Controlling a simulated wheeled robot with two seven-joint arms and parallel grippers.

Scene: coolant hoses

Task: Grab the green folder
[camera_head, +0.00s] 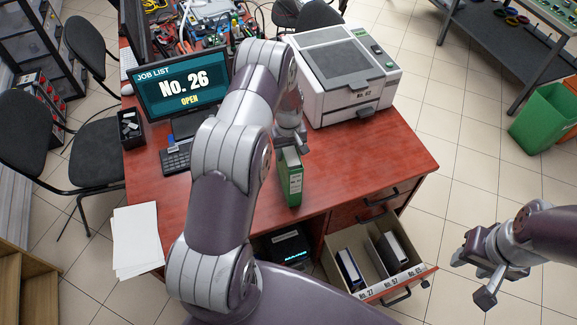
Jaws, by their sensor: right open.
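The green folder (291,185) stands upright on the red desk (345,170), near its front edge, with its labelled spine facing me. My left gripper (291,146) is at the top of the folder, with its fingers close around the upper edge. Whether they press on the folder cannot be told. My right gripper (478,278) is open and empty, out over the floor to the right of the desk.
An open drawer (340,238) below the desk holds binders, including a blue one (349,270). A printer (345,75) and a monitor (182,84) reading "No. 26 OPEN" stand on the desk. A green bin (541,120) is at the right.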

